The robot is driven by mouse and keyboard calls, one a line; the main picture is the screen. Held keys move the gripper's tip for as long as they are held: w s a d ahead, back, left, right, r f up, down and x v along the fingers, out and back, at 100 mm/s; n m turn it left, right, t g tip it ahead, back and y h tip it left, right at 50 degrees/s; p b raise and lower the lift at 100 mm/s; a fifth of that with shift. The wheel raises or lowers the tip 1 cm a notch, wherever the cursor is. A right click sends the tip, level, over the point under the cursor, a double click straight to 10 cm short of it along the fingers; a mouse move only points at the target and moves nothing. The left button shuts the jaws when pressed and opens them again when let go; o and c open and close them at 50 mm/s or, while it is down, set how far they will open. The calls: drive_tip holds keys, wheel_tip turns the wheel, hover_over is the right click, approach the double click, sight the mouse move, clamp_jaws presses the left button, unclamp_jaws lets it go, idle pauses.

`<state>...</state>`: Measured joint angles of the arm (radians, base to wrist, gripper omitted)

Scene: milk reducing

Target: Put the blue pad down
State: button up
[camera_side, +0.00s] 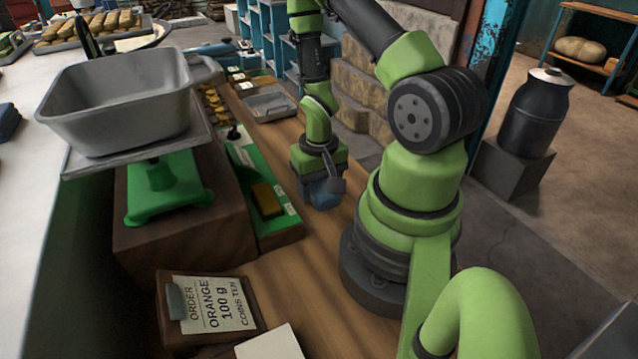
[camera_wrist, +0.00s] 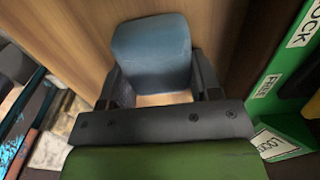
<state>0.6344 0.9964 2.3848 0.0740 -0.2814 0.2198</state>
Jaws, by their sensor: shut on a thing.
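The blue pad (camera_wrist: 152,50) is a rounded block between the two dark fingers of my gripper (camera_wrist: 160,88) in the wrist view. The fingers are shut on its sides. In the side view, the pad (camera_side: 323,194) shows under my gripper (camera_side: 322,182), low over the wooden bench (camera_side: 285,262), to the right of the green panel. I cannot tell whether the pad touches the wood.
A green panel (camera_side: 281,228) with LOCK and FREE labels and a yellow-brown block (camera_side: 267,199) lies left of my gripper. A green scale (camera_side: 160,190) carries a grey tub (camera_side: 115,105). An order card (camera_side: 213,303) stands in front. Bare wood lies around the pad.

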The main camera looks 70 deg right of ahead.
sight(319, 182)
drive_tip(key=o, duration=0.9)
drive_tip(key=w+a+r+n+t, duration=0.15)
drive_tip(key=a+r, duration=0.25)
drive_tip(key=r, duration=0.8)
drive_tip(key=w+a+r+n+t, duration=0.1)
drive_tip(key=a+r+t, duration=0.2)
drive_tip(key=r, duration=0.9)
drive_tip(key=s+a+r+t, duration=0.1)
drive_tip(key=a+r, duration=0.1)
drive_tip(key=s+a+r+n+y, duration=0.1)
drive_tip(key=s+a+r, duration=0.1)
drive_tip(key=a, duration=0.1)
drive_tip(key=s+a+r+n+t+y, duration=0.1)
drive_tip(key=a+r, duration=0.2)
drive_tip(key=shift+s+n+t, duration=0.25)
drive_tip(key=shift+s+t, duration=0.1)
drive_tip(key=shift+s, duration=0.05)
